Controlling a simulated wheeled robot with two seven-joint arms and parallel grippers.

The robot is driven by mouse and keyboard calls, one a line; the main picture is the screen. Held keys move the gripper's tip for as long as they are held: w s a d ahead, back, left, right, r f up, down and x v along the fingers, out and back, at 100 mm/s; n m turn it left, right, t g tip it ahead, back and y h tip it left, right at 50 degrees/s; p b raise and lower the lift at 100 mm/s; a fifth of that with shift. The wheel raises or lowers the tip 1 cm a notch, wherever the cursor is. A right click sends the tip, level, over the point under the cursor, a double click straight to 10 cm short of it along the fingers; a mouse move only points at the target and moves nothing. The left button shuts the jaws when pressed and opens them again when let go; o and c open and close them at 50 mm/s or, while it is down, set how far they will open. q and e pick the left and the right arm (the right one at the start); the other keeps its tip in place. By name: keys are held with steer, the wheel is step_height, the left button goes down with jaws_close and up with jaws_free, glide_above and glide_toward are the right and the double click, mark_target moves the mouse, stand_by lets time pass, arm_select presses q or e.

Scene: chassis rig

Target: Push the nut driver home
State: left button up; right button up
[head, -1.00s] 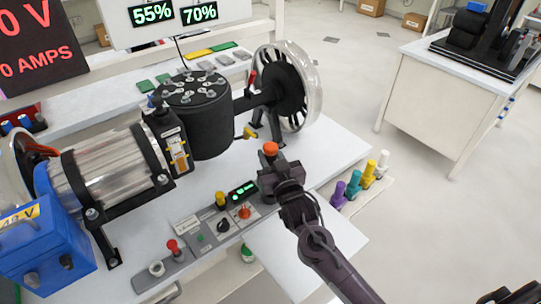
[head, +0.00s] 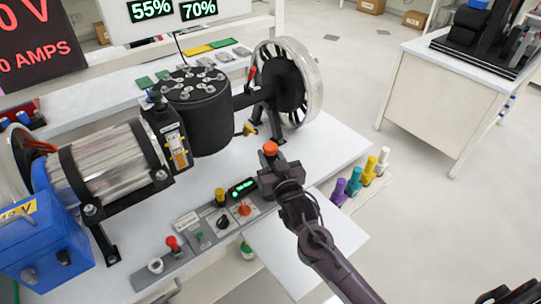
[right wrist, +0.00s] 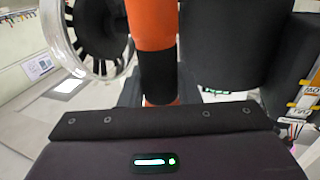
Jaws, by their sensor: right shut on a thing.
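An orange nut driver (head: 270,149) with a black band stands roughly upright in my right gripper (head: 277,176), its orange top showing above the jaws. It also shows in the right wrist view (right wrist: 153,25), running down behind the dark gripper body. My right gripper is shut on it, over the bench near the small control panel's right end. The driver's lower end and whatever lies under it are hidden by the gripper. Purple (head: 338,193), teal (head: 353,182), yellow (head: 368,171) and white (head: 382,161) handles stand in a row to the right.
The control panel (head: 185,258) with knobs lies along the bench's front edge. A black cylinder (head: 197,118) with a bolted top, a clear-rimmed wheel (head: 290,85) and a silver motor (head: 110,160) stand behind and left. A blue box (head: 45,245) is at the left.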

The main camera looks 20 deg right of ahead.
steer(key=shift+f+b, duration=0.5)
steer(key=shift+f, duration=0.3)
stand_by(0.6)
steer(key=o, duration=1.1)
steer(key=shift+c, duration=0.2)
steer(key=shift+f, duration=0.15)
